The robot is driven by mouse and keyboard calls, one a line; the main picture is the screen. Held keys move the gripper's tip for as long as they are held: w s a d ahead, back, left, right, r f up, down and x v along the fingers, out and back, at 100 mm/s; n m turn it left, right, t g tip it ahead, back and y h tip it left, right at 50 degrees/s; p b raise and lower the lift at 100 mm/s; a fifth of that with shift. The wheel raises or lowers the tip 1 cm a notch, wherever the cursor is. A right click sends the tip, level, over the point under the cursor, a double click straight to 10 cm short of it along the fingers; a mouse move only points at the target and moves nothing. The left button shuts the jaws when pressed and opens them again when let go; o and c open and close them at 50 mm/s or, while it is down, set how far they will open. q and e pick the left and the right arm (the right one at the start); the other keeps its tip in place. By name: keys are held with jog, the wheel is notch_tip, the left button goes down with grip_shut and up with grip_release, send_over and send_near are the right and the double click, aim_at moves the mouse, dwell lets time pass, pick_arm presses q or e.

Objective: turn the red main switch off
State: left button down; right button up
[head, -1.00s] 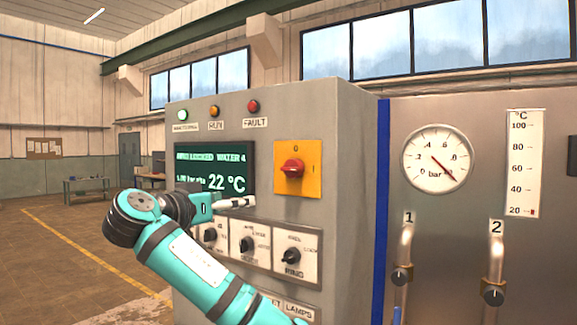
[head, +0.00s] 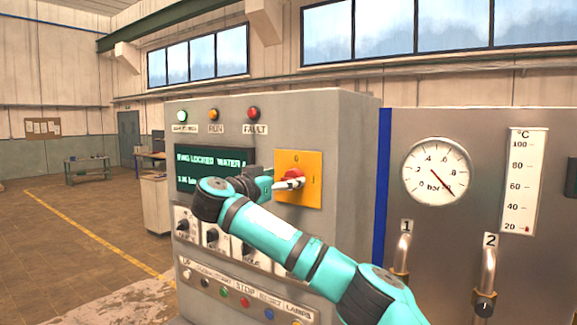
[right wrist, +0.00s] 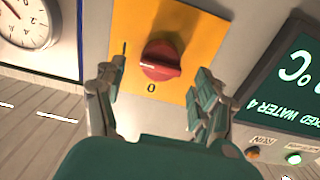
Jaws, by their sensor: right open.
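The red main switch (head: 295,173) is a rotary knob on a yellow plate (head: 312,190) on the grey cabinet's front. The plate has a 0 at the top and an I at the right. My right gripper (head: 289,184) is in front of the plate and partly covers the knob. In the right wrist view the red knob (right wrist: 162,61) lies between the spread fingers of my right gripper (right wrist: 160,78), with gaps on both sides. Its grip bar lies roughly crosswise, in line with the I mark; the 0 shows below it. My left gripper is out of view.
A display (head: 200,168) is left of the switch, partly behind my right arm. Three lamps (head: 214,114) sit above. Small black knobs (head: 212,236) and a row of push buttons (head: 245,302) are below. A steel panel with a gauge (head: 436,171) and pipes stands at right.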

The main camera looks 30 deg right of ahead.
jog(key=shift+p+x, duration=0.55)
jog(key=shift+x, duration=0.9)
jog(key=shift+a, duration=0.1)
jog(key=shift+c, duration=0.4)
